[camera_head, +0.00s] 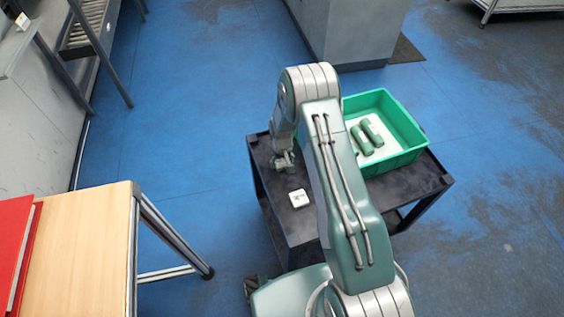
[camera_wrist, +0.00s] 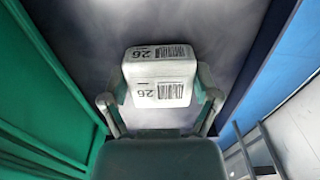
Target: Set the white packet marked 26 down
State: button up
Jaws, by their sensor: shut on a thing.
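The white packet marked 26 (camera_wrist: 160,68) sits between the two grey fingers of my gripper (camera_wrist: 160,88) in the wrist view, with a 26 and a barcode on both faces that show. My gripper is shut on it. In the head view my gripper (camera_head: 284,162) is low over the left part of the black cart (camera_head: 325,209). A small white block with dark marks (camera_head: 299,199) shows just in front of it there; I cannot tell if this is the same packet. Whether the held packet touches the cart top is unclear.
A green bin (camera_head: 407,124) with several green cylinders (camera_head: 366,137) stands on the cart, right of my gripper; its wall (camera_wrist: 45,75) is close on the left in the wrist view. A wooden table (camera_head: 85,245) stands at the lower left. The cart top around the white block is clear.

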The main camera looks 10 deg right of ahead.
jog(key=o, duration=1.1)
jog(key=shift+f, duration=0.1)
notch_tip(320, 180, up, 12)
notch_tip(320, 180, up, 14)
jog(key=t, duration=0.1)
send_over(282, 162)
jog(key=s, duration=0.3)
jog(key=s+r+t, duration=0.2)
jog(key=s+r, duration=0.5)
jog(key=r, duration=0.4)
jog(key=s+r+t, duration=0.1)
jog(key=s+r, duration=0.2)
jog(key=s, duration=0.4)
jog(key=s+r+m, duration=0.1)
jog(key=s+r, duration=0.2)
jog(key=s, duration=0.3)
jog(key=s+r+t, duration=0.1)
jog(key=s+r, duration=0.2)
jog(key=s, duration=0.4)
jog(key=shift+s+d+r+t, duration=0.15)
jog(key=shift+s+d+t, duration=0.1)
jog(key=shift+s+t, duration=0.05)
